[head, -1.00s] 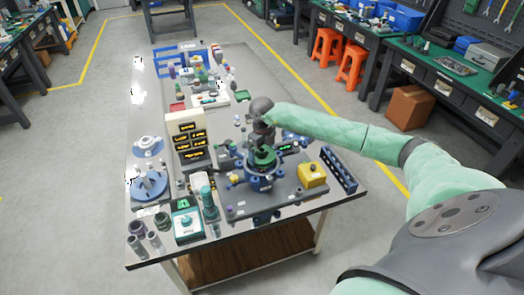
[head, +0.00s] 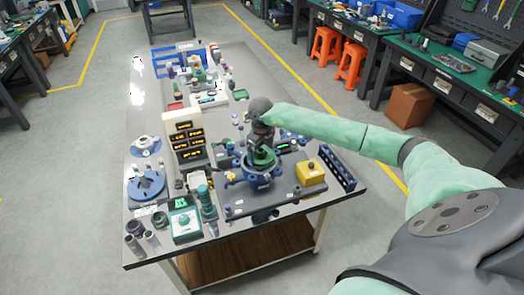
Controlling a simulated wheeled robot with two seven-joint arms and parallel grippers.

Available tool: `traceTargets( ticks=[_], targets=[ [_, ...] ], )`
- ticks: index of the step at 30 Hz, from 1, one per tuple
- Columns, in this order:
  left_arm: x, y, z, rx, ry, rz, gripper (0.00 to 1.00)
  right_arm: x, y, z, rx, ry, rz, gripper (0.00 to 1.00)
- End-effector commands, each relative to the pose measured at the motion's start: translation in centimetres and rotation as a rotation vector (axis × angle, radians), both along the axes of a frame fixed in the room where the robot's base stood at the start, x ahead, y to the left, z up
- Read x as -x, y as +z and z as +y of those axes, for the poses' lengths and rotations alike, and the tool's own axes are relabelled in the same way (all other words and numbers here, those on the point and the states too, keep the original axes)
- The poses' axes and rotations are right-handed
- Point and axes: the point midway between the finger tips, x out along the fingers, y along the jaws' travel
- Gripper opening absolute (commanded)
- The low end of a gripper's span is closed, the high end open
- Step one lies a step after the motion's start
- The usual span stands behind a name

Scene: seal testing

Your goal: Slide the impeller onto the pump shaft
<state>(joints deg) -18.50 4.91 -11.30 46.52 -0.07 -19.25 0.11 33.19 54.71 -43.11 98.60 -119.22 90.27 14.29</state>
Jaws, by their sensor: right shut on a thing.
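The blue pump body (head: 254,174) stands on a grey base plate at the front middle of the table in the head view. A green round part (head: 262,158), which looks like the impeller, sits over the top of the pump body. My right gripper (head: 260,143) comes down from above and is shut on this green part. The pump shaft is hidden under the part and the gripper, so I cannot tell how far the part is on it. My left gripper is not in view.
A yellow box (head: 310,173) stands right of the pump, and a dark blue rack (head: 338,168) farther right. A beige display unit (head: 187,143) stands left of the pump. A teal-topped box (head: 185,222) and several cylinders crowd the front left corner.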

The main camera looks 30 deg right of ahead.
Motion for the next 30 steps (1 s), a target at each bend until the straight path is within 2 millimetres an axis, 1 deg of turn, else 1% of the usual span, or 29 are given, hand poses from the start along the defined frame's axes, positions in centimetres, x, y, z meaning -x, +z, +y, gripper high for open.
traceTargets(
  ticks=[1,11,17,30],
  targets=[
    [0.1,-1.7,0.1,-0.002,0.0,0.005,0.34,0.0,-1.6,0.0,0.001,0.0,0.001,0.59],
    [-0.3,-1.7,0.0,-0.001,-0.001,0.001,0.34,0.1,-1.6,0.0,0.002,0.0,0.003,0.59],
    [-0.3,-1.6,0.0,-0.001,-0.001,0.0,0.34,0.1,-1.2,-0.1,0.002,0.0,0.003,0.59],
    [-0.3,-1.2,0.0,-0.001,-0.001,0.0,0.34,0.0,0.6,-0.1,0.001,-0.001,0.001,0.59]
  ],
)
